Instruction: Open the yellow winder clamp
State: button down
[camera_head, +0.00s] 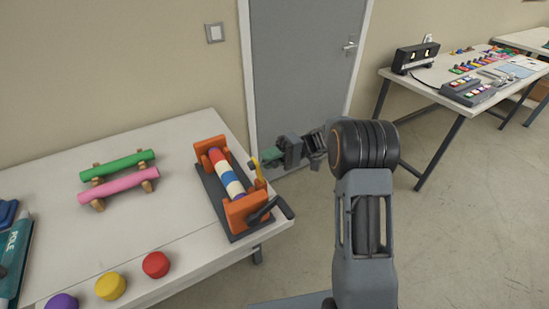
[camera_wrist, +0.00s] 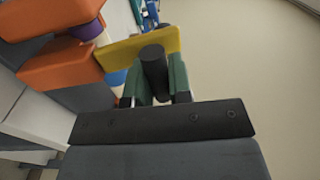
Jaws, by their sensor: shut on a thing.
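The winder (camera_head: 243,212) sits at the right end of the near table, with orange end blocks, a dark base and a striped roll (camera_head: 227,175) between the blocks. The yellow winder clamp (camera_head: 259,172) is a thin yellow bar on its right side. It also shows as a yellow plate in the wrist view (camera_wrist: 128,48), beside an orange block. My gripper (camera_head: 268,157), with green fingers, reaches the clamp from the right. In the wrist view my gripper (camera_wrist: 157,88) is shut on the clamp's black knob (camera_wrist: 154,66), which stands between the fingers. The fingers' far ends are partly hidden.
A dark crank handle (camera_head: 267,209) sticks out at the winder's front right. A rack with green and pink rolls (camera_head: 119,178) and several coloured knobs (camera_head: 156,264) are to the left. A grey door (camera_head: 305,70) is behind. Open floor (camera_head: 460,220) lies right.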

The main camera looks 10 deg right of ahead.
dwell(0.3)
jog(key=c, duration=1)
grip_release()
jog(key=shift+c, duration=0.2)
jog(key=shift+d, duration=0.15)
